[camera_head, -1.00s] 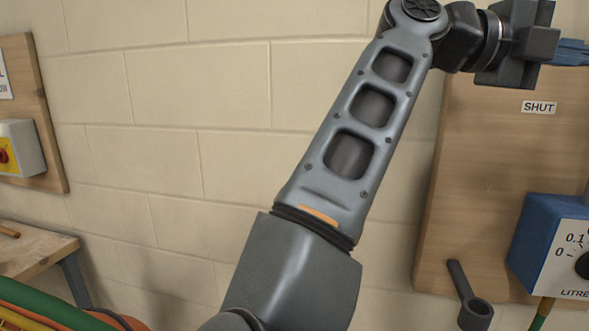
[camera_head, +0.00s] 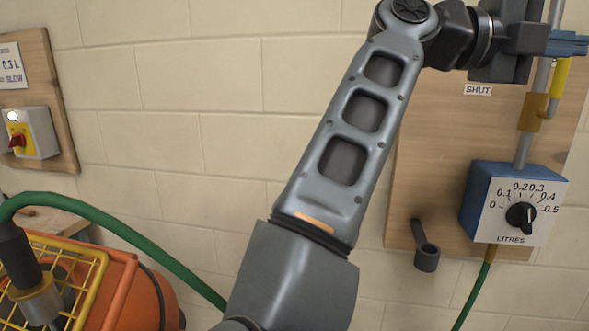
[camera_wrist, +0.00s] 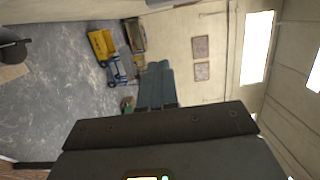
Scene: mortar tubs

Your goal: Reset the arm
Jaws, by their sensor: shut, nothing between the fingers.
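My arm rises through the middle of the head view and bends right at the top. My gripper (camera_head: 567,43) is at the upper right edge, pointing right, with its blue fingers shut and nothing held. In the wrist view my gripper's fingers (camera_wrist: 157,85) lie close together. It appears clear of the wall board and the pipe, though the head view hides the exact depth.
A switch box (camera_head: 32,132) is left. A green hose (camera_head: 130,235), yellow grate (camera_head: 85,265) and orange drum (camera_head: 145,290) are lower left.

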